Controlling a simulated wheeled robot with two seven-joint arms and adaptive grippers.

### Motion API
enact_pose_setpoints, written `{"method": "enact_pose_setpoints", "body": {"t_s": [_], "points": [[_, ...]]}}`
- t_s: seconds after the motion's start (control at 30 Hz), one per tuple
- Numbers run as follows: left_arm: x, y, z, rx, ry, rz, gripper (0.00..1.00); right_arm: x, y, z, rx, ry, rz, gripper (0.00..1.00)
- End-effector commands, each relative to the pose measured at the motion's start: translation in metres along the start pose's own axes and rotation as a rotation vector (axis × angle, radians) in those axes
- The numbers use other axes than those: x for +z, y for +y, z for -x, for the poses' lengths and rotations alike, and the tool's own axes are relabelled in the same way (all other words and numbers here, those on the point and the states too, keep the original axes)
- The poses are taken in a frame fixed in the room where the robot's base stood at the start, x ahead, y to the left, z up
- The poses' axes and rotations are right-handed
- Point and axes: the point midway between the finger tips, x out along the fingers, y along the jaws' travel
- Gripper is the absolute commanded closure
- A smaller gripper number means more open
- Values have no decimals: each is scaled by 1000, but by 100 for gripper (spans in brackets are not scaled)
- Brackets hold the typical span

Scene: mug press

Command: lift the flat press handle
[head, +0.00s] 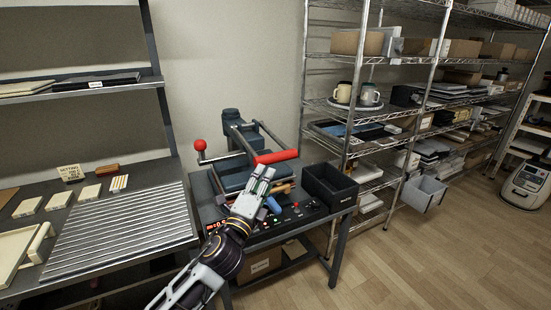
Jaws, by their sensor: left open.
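The flat press (232,168) is a dark machine on a small table in the middle of the head view. Its handle (277,156) is a thick red grip across the ends of two dark arms, at the front right of the press. A red ball knob (199,145) on a short lever sticks out to the left. My left gripper (264,178) comes up from below, and its open fingers are just below the red grip in the picture. I cannot tell whether they touch it. The gripper hides part of the press front. My right gripper is not in view.
A black open bin (329,186) stands right of the press on the table (340,245). Small tools and coloured items lie near my gripper. A wire rack (350,107) with two mugs and boxes stands at right. A bench with a ribbed mat (120,232) is at left.

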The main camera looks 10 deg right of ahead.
Motion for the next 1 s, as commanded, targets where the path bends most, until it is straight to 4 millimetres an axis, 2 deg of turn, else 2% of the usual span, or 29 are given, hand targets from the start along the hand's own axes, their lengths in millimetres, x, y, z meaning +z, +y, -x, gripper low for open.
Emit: {"method": "enact_pose_setpoints", "body": {"t_s": [0.67, 1.0], "points": [[0, 0, -67, 0, 0, 1, 50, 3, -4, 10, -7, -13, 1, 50], [0, 0, -96, 0, 0, 0, 50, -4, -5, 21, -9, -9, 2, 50]]}}
